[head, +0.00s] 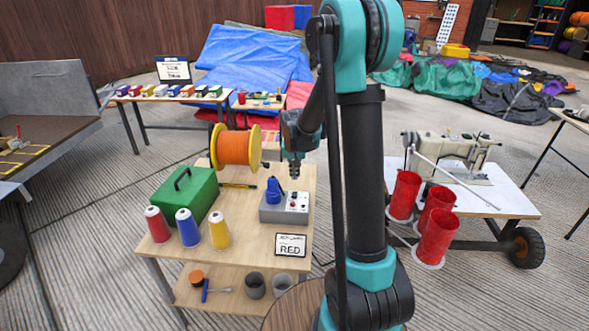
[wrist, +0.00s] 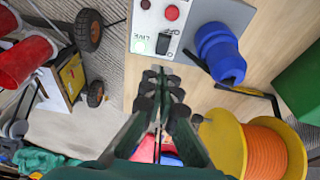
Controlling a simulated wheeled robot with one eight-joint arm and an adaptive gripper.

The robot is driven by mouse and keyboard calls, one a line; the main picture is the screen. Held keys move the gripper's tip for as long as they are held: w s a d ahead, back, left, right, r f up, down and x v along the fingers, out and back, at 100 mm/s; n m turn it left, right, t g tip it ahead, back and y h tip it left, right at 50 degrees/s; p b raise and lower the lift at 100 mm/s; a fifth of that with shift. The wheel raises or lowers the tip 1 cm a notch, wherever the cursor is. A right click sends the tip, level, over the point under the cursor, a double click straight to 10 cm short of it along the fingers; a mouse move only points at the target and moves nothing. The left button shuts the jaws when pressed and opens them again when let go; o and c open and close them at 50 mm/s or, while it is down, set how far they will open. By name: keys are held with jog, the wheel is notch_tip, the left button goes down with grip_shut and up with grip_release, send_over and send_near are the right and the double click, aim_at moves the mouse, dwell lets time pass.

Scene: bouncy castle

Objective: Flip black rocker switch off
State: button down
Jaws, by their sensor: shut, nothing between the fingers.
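A grey control box (head: 272,214) stands on the wooden workbench in the head view. The wrist view shows its panel (wrist: 147,23) at the top. On it the black rocker switch (wrist: 163,43) sits beside a "LIVE" label and a pale greenish lamp (wrist: 139,46). Which way the rocker is tipped is too small to tell. A red button (wrist: 172,12) is above it. A blue connector (wrist: 221,54) sticks up from the box. My gripper (wrist: 164,78) is shut and empty, its tips just short of the panel edge near the rocker. In the head view my gripper (head: 295,172) hangs above the box.
An orange cable reel (head: 236,148), a green case (head: 186,194) and several thread cones (head: 188,228) share the workbench (head: 167,249). Red cylinders (head: 437,238) are by the sewing machine table to the right.

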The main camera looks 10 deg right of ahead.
aim_at(295, 195)
jog(key=x, duration=0.4)
jog(key=s+x, duration=0.1)
jog(key=x, duration=0.1)
jog(key=shift+w+f, duration=0.1)
jog(key=shift+f, duration=0.3)
jog(key=shift+a+f, duration=0.1)
jog(key=shift+f, duration=0.6)
jog(key=shift+s+f, duration=0.25)
jog(key=shift+f, duration=0.05)
jog(key=shift+w, duration=0.15)
jog(key=shift+w+r, duration=0.15)
jog(key=shift+w, duration=0.45)
